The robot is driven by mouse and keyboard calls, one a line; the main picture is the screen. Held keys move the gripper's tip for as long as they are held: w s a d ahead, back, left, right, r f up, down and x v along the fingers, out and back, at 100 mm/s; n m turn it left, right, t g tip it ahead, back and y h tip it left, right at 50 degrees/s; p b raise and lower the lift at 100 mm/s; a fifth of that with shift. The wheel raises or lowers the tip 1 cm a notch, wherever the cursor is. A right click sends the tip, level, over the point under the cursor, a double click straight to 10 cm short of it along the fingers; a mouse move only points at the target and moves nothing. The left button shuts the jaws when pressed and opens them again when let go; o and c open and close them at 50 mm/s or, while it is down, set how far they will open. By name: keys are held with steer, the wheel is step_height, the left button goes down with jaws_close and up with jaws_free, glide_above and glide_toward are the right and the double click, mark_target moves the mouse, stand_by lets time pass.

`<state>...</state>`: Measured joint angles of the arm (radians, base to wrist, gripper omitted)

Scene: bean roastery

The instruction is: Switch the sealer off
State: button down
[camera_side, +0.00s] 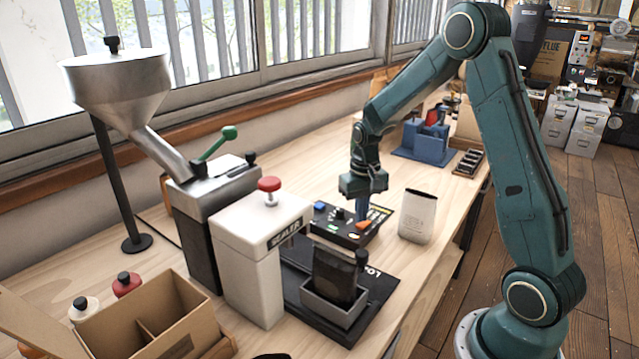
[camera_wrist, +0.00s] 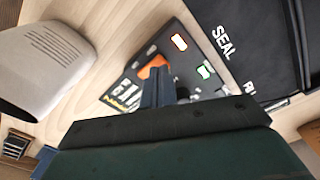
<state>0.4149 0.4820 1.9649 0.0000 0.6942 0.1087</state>
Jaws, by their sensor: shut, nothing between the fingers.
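The white sealer (camera_side: 262,250) stands left of centre in the side view, with a red knob (camera_side: 269,185) on top. A black control panel (camera_side: 340,238) lies on the bench behind it, with a blue button (camera_side: 320,207) and an orange rocker switch (camera_side: 363,226). My gripper (camera_side: 362,218) is shut and empty, pointing down over the panel at the orange switch; I cannot tell whether it touches. The wrist view shows my blue fingers (camera_wrist: 157,88) beside the orange switch (camera_wrist: 153,66). A red-orange lamp (camera_wrist: 179,42) and a green lamp (camera_wrist: 205,72) look lit there.
A pale bag (camera_side: 418,215) stands close right of the panel. A black mat (camera_side: 292,268) bears a grey tray (camera_side: 335,305) with a dark pouch (camera_side: 333,275). A metal hopper (camera_side: 118,88) and cardboard box (camera_side: 150,320) are at left. A blue fixture (camera_side: 425,140) stands behind.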

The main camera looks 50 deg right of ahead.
mark_target(360, 225)
steer(key=shift+f, duration=0.8)
stand_by(0.7)
steer(key=shift+r, duration=3.55)
